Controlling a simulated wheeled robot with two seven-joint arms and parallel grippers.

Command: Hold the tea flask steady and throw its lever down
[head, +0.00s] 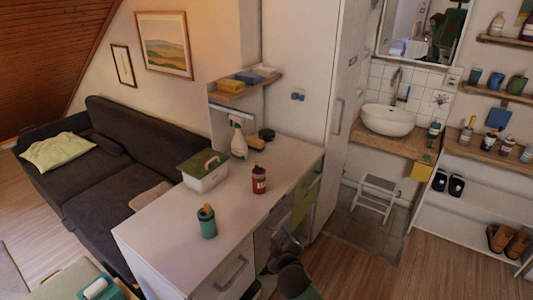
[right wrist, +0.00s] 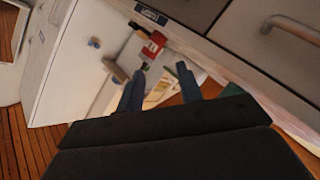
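A teal container (head: 207,224) with an orange-brown piece sticking up from its top stands upright on the white counter (head: 168,230), near the front left. A dark red bottle (head: 259,181) with a pale label and dark top stands further back. I cannot tell for certain which is the tea flask, and no lever can be made out. My right gripper (head: 283,243) is low beside the drawer fronts, below the counter top and apart from both. Its fingers (right wrist: 161,82) are spread and empty in the right wrist view. My left gripper is not in view.
Drawer handles (head: 231,273) face my right arm. A white step stool (head: 376,198) stands near the washbasin (head: 388,120).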

